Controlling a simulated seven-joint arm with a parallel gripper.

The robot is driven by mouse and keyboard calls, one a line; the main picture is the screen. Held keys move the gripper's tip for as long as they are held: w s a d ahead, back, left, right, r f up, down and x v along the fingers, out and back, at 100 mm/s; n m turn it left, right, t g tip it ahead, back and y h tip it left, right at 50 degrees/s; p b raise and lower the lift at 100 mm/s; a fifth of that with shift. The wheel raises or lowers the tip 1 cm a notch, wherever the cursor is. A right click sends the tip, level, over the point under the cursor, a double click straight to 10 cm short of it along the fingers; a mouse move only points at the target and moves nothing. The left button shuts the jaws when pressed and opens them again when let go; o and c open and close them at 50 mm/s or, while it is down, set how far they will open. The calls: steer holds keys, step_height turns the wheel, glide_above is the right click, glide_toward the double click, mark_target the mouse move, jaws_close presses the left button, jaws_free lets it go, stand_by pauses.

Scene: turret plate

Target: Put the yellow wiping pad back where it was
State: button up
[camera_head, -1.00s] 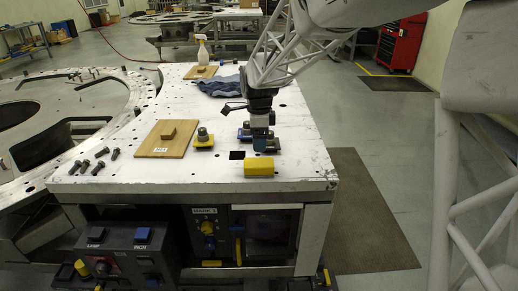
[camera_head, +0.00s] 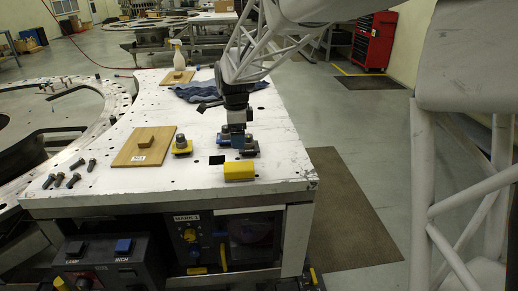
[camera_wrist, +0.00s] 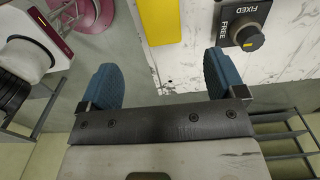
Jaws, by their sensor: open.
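The yellow wiping pad (camera_head: 239,172) is a plain yellow block lying on the white plate near its front edge. It also shows at the top of the wrist view (camera_wrist: 166,20), cut off by the frame, ahead of the gap between my fingers. My gripper (camera_head: 238,150) stands just behind the pad in the head view, pointing down. In the wrist view my gripper (camera_wrist: 160,75) has its two blue fingertips wide apart, with nothing between them. The height of the fingertips above the plate is hard to tell.
A wooden board with a small block (camera_head: 144,150) and a grey knob on a yellow base (camera_head: 181,147) stand left. Several bolts (camera_head: 73,174) lie at the front left. A blue cloth (camera_head: 204,92) and spray bottle (camera_head: 178,55) are behind. A FREE/FIXED knob (camera_wrist: 247,37) shows in the wrist view.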

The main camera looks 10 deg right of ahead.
steer(key=s+d+r+n+t, duration=0.1)
steer(key=s+d+r+n, duration=0.3)
steer(key=s, duration=0.5)
steer(key=s+d+r+n, duration=0.2)
steer(key=s+d+n, duration=0.35)
steer(key=s, duration=0.45)
steer(key=s+d+f+n, duration=0.1)
steer(key=s+d+n, duration=0.2)
steer(key=s, duration=0.6)
steer(key=s+d+f+n+t, duration=0.1)
steer(key=s+n, duration=0.4)
steer(key=s, duration=0.5)
steer(key=d+f, duration=0.1)
steer(key=d, duration=0.1)
steer(key=shift+d+f+t, duration=0.3)
steer(key=shift+d, duration=0.05)
